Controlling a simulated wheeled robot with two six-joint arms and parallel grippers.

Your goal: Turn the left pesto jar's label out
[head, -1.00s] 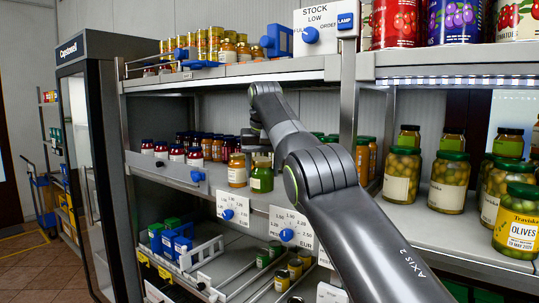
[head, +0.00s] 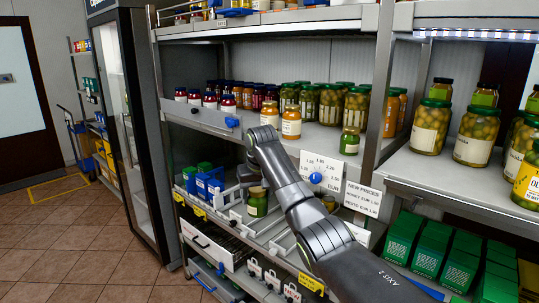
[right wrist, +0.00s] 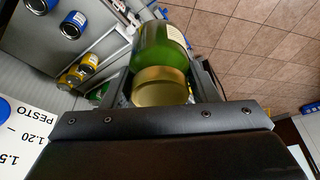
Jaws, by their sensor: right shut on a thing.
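My right gripper (right wrist: 163,90) is shut on a green pesto jar (right wrist: 160,47). In the right wrist view its gold lid faces the camera, and part of a pale label shows near the jar's far end. In the head view the held jar (head: 257,207) hangs clear of the middle shelf, in front of the lower tray; which way its label faces is hard to tell. Another green pesto jar (head: 349,141) stands upright at the front of the middle shelf, above the price card. My left gripper is not in view.
Orange jars (head: 291,124) and rows of pickle jars stand left of and behind the standing pesto jar. A price card with a blue knob (head: 316,178) is on the shelf edge. Open tiled floor (head: 90,240) lies at left.

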